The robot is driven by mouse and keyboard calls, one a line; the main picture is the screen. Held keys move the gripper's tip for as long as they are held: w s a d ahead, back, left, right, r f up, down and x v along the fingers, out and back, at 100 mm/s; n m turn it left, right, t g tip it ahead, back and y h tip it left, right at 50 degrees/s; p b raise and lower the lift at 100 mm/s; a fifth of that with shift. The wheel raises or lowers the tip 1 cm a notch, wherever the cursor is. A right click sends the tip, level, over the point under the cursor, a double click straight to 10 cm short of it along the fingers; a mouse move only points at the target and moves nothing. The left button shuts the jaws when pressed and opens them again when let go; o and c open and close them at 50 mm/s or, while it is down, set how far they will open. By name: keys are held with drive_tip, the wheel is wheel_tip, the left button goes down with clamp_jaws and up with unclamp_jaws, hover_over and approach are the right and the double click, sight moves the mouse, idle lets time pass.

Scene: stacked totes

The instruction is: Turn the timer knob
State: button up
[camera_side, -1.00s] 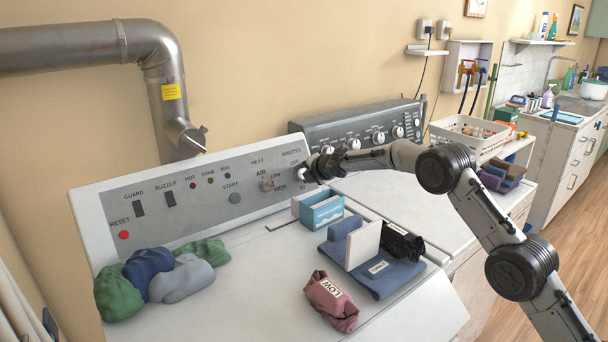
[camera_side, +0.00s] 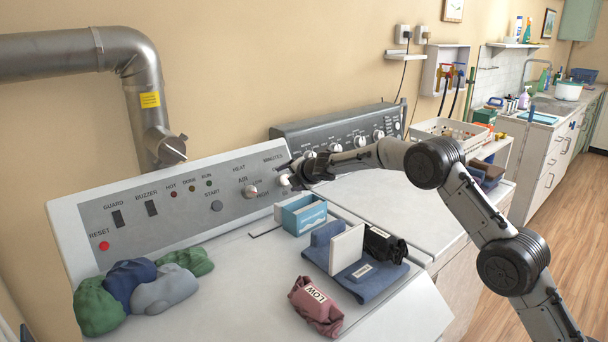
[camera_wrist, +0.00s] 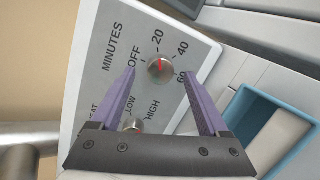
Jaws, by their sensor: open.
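The timer knob (camera_wrist: 160,68) is a round metal knob with a red mark, under the word MINUTES. OFF, 20, 40 and 60 are printed around it. I cannot tell for certain which end of the red mark is the pointer. My gripper (camera_wrist: 158,74) is open in the wrist view, with its two purple fingers reaching to either side of the knob. I cannot tell whether they touch it. In the side view my gripper (camera_side: 288,180) is at the right end of the sloped control panel (camera_side: 130,230) and largely hides the knob.
The HEAT knob (camera_wrist: 132,126) sits near the left finger in the wrist view. A blue box (camera_side: 304,215) stands just below the gripper. Cloth bundles (camera_side: 165,290), a red LOW bag (camera_side: 316,305) and a blue cloth (camera_side: 368,280) lie on the white top.

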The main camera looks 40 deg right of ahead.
drive_tip(key=v, duration=1.1)
drive_tip(key=shift+s, duration=0.25)
drive_tip(key=shift+a+r, duration=0.1)
drive_tip(key=s+r+m+t, duration=0.1)
drive_tip(key=s+r, duration=0.3)
drive_tip(key=r, duration=0.4)
drive_tip(key=s+r+m+t, duration=0.1)
drive_tip(key=s+r, duration=0.4)
drive_tip(key=r, duration=0.3)
drive_tip(key=s+r+m+h, duration=0.2)
drive_tip(key=s+r+m, duration=0.2)
drive_tip(key=s, duration=0.5)
drive_tip(key=s+f+m+g, duration=0.35)
drive_tip(key=s+m, duration=0.35)
drive_tip(key=s, duration=0.9)
drive_tip(key=s+a+f+m+g+y, duration=0.2)
drive_tip(key=s+a+f+m, duration=0.1)
drive_tip(key=s+f, duration=0.4)
drive_tip(key=s+a+f+m+g+y, duration=0.2)
drive_tip(key=s+a+f+m, duration=0.1)
drive_tip(key=s+f, duration=0.5)
drive_tip(key=shift+s+f+m+g, duration=0.2)
drive_tip(key=shift+f+m+g, duration=0.2)
drive_tip(key=shift+m, duration=0.5)
drive_tip(key=shift+a, duration=0.1)
